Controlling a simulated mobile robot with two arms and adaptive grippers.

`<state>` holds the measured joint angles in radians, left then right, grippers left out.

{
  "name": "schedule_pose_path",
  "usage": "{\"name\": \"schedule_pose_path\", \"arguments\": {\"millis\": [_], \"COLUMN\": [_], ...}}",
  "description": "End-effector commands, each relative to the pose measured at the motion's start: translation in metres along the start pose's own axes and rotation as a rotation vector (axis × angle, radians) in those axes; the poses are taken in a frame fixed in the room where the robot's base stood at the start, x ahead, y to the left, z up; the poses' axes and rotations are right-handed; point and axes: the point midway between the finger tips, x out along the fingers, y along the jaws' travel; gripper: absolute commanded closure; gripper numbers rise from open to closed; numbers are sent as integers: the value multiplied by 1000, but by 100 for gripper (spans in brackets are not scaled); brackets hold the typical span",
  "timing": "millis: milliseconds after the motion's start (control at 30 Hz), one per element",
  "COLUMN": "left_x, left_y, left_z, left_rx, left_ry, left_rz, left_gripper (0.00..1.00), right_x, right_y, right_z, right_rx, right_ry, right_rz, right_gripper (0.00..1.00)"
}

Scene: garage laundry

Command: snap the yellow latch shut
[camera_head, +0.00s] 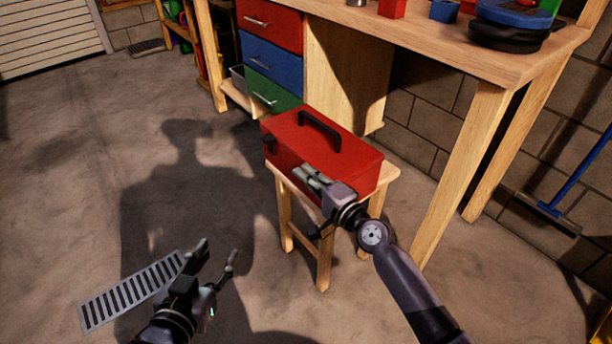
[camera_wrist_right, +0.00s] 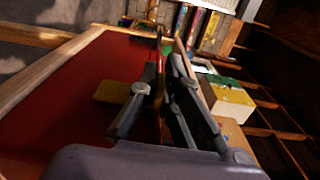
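A red toolbox (camera_head: 325,153) with a black top handle (camera_head: 320,132) rests on a small wooden stool (camera_head: 284,218). In the right wrist view a yellow piece (camera_wrist_right: 110,91), seemingly the latch, shows against the red face (camera_wrist_right: 62,100), partly behind a finger. Whether the latch is up or down is unclear. My right gripper (camera_head: 312,175) is at the toolbox's near side, its fingers close together at the red face. In the wrist view its fingertips (camera_wrist_right: 164,66) are beside the yellow piece; contact is unclear. My left gripper (camera_head: 220,247) is open and empty above the floor.
A workbench (camera_head: 440,50) with red, blue and green drawers (camera_head: 272,62) stands behind the stool. Its front leg (camera_head: 464,165) is right of the toolbox. A floor grate (camera_head: 130,290) lies at lower left.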

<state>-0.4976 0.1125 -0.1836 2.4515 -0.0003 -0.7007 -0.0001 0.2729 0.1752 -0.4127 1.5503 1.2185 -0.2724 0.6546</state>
Motion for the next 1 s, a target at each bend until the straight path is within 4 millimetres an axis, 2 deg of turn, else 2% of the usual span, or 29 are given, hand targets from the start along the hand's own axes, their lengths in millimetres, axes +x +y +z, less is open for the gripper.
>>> {"name": "schedule_pose_path", "arguments": {"millis": [33, 300, 667, 767, 1000], "left_x": [0, 0, -1, 0, 0], "left_y": [0, 0, 0, 0, 0], "left_z": [0, 0, 1, 1, 0], "left_rx": [0, 0, 0, 0, 0], "left_ry": [0, 1, -2, -1, 0], "left_rz": [0, 0, 2, 1, 1], "left_gripper": [60, 60, 60, 60, 60], "right_x": [0, 0, -4, -15, -65], "right_y": [1, 0, 0, 1, 2], "right_z": [-1, 0, 0, 0, 0], "right_rx": [2, 0, -1, 0, -2], "right_ry": [1, 1, 1, 1, 1], "right_rz": [2, 1, 0, 1, 4], "right_gripper": [92, 74, 73, 73, 73]}}
